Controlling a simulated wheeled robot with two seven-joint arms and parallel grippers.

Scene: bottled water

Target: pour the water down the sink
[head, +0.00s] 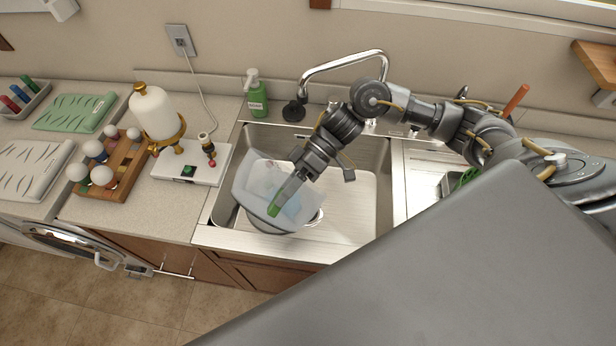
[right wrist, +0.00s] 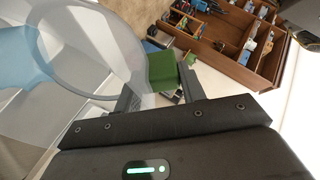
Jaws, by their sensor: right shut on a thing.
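A translucent whitish container (head: 248,182) with a pale blue area inside is over the left part of the steel sink (head: 352,205). It looks tilted; whether it touches the basin I cannot tell. My right gripper (head: 279,199) is shut on it at a green part, seemingly its handle. In the right wrist view the green part (right wrist: 162,70) sits between the fingers, and the container's round clear rim (right wrist: 137,45) and blue area (right wrist: 22,55) show at the left. Whether water is flowing out I cannot tell. The faucet (head: 345,61) arches behind the sink. My left gripper is not in view.
A green soap bottle (head: 257,98) stands behind the sink's left corner. Left on the counter are a white device with a tank (head: 156,112), a wooden rack (head: 117,164) and a green mat (head: 76,112). A wooden compartment box (right wrist: 237,38) shows in the wrist view.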

